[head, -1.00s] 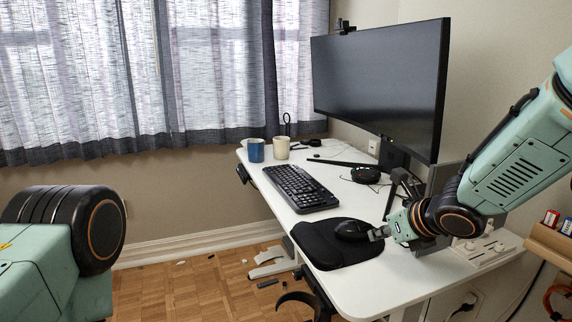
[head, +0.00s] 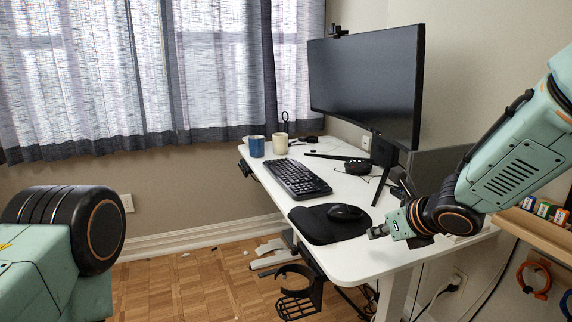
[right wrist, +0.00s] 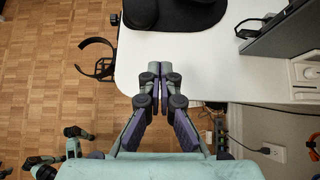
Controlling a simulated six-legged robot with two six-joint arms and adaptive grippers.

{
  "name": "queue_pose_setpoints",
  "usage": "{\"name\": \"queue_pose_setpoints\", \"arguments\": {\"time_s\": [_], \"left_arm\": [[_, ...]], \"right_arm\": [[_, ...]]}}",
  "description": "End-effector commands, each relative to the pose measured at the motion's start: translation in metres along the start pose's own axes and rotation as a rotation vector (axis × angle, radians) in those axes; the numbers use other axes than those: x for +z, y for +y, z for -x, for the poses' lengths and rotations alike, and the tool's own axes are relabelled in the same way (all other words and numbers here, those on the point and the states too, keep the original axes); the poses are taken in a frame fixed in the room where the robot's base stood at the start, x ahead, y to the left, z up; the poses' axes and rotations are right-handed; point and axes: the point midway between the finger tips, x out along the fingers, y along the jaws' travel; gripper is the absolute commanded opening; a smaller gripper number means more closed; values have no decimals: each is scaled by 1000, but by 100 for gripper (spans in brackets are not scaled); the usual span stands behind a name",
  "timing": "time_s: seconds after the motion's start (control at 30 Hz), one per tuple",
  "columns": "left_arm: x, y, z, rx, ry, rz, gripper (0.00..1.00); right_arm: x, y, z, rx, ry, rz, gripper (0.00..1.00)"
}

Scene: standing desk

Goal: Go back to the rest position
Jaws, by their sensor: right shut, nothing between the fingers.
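My right gripper (head: 378,231) is shut and empty. In the head view it hangs over the front right part of the white desk (head: 345,262), just right of the black mouse pad (head: 312,226). The black mouse (head: 345,212) rests on the pad, apart from the fingers. In the right wrist view the shut fingertips (right wrist: 160,68) lie over the desk's near edge, and the pad (right wrist: 178,14) is beyond them. My left arm shows at the lower left of the head view, but its gripper is out of the frame.
A monitor (head: 365,85) stands at the desk's back right. A keyboard (head: 297,179), a blue mug (head: 257,146) and a cream mug (head: 280,143) stand further left. A wooden shelf (head: 530,232) is at the right. A cup holder (head: 298,292) hangs under the front edge. The floor at left is mostly clear.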

Motion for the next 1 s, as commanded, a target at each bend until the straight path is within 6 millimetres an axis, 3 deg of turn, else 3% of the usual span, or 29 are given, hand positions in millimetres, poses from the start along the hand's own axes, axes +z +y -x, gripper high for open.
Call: {"name": "queue_pose_setpoints", "arguments": {"time_s": [0.37,0.6,0.73,0.87,1.0], "left_arm": [[0,0,0,0,0,0,40],[0,0,0,0,0,0,40],[0,0,1,0,0,0,40],[0,0,2,0,0,0,40],[0,0,4,0,0,0,40]], "right_arm": [[6,4,-2,19,-27,-410,0],[-4,13,0,48,-39,-931,0],[-27,21,-2,53,-22,-1323,0],[-62,29,-7,28,7,-1728,0],[-113,39,-11,-47,36,-2172,0]]}}
